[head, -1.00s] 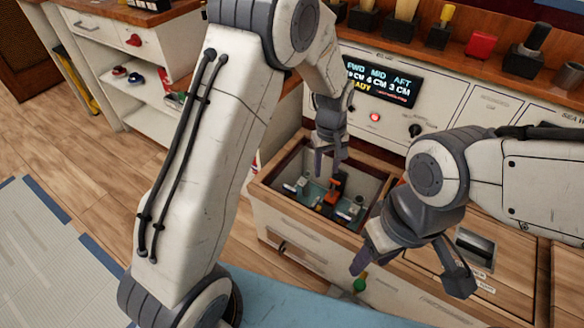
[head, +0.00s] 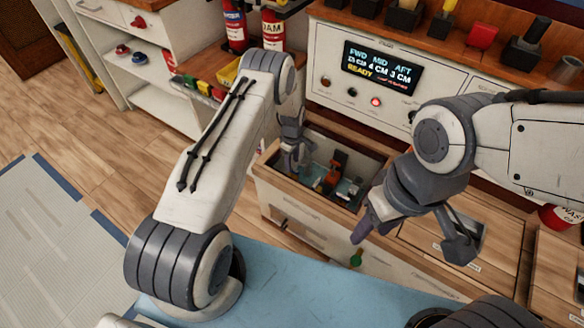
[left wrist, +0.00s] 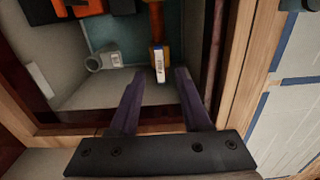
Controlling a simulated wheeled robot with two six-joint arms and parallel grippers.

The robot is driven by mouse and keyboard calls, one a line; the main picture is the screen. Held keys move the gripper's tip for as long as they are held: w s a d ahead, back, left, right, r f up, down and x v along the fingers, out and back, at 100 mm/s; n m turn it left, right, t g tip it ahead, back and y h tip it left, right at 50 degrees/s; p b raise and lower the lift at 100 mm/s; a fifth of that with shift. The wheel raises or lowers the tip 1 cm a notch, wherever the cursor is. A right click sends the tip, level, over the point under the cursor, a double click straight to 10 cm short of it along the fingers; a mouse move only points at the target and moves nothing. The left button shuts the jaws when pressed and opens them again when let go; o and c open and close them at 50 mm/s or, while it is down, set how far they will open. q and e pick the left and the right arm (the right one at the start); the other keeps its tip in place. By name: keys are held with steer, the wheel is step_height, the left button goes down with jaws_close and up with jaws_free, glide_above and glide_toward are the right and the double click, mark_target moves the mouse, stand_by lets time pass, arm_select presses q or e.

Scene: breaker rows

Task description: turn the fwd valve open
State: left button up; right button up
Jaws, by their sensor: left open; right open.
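A yellow-orange lever (left wrist: 157,25) with a white label on its end shows in the left wrist view, inside an open wooden-rimmed well (head: 325,205). The label is too small to read, so I cannot tell whether it is the fwd valve. My left gripper (left wrist: 160,88) is open; the lever's labelled end lies just ahead, between the lines of its two fingers, not gripped. In the head view the left gripper (head: 294,160) reaches into the well's left part and hides what is beneath. My right gripper (head: 411,243) is open and empty, right of the well.
The well also holds a grey pipe fitting (left wrist: 101,58) and an orange-and-black part (head: 335,172). A panel display (head: 382,68) reads FWD, MID, AFT and READY, with a lit red lamp (head: 376,102). Wooden walls closely surround the left gripper.

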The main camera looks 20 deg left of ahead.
mark_target(292, 171)
arm_select(q)
steer(key=shift+f, duration=1.8)
jaws_close()
